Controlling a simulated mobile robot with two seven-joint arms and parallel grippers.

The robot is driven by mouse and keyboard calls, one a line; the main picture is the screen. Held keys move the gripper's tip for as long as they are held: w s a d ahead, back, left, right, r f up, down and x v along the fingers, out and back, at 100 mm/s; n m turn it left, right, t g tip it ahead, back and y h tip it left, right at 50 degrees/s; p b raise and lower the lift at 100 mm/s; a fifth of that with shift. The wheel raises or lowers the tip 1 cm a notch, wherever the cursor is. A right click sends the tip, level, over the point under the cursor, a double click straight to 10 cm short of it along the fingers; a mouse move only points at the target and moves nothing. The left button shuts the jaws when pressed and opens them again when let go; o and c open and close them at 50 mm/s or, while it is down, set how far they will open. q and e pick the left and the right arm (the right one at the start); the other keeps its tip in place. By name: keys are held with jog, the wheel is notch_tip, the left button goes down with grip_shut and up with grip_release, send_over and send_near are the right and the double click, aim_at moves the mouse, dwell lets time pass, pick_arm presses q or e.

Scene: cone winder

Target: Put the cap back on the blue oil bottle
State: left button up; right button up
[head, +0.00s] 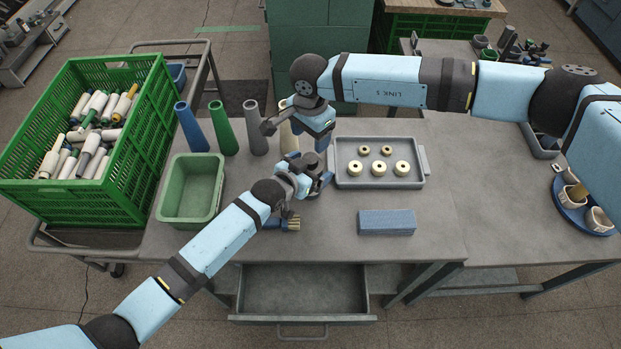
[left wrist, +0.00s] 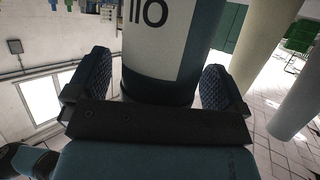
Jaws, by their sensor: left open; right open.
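The blue oil bottle (left wrist: 165,75) fills the middle of the left wrist view, with a white label whose letters look upside down. It stands between the two pads of my left gripper (left wrist: 160,85), which is open, with narrow gaps at the sides. In the head view my left gripper (head: 316,176) is over the bench, left of the grey tray, and its hand and my right arm hide the bottle. My right gripper (head: 294,136) is open just above and behind it, near a cream cone. I cannot make out the cap or the bottle's top.
The grey tray (head: 344,180) holds several cream rings. Blue, green and grey cones (head: 222,128) stand at the back left. A green bin (head: 169,205), a brush (head: 290,224), a blue cloth (head: 387,222) and a blue dish (head: 570,212) lie around. An open drawer (head: 303,318) juts out in front.

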aim_at(310, 158)
pick_arm(q)
jog(key=shift+c, duration=0.4)
jog(key=c, duration=1.4)
pick_arm(e)
jog(key=shift+c, duration=0.5)
pick_arm(q)
jog(key=c, duration=0.3)
pick_arm(e)
jog(key=shift+a, duration=0.1)
jog(key=shift+c, duration=0.4)
jog(key=shift+s+a+r, duration=0.1)
jog(key=shift+s+a, duration=0.05)
jog(key=shift+a, duration=0.05)
jog(key=shift+d+r, duration=0.2)
jog(key=shift+d, duration=0.1)
jog(key=shift+f, duration=4.05)
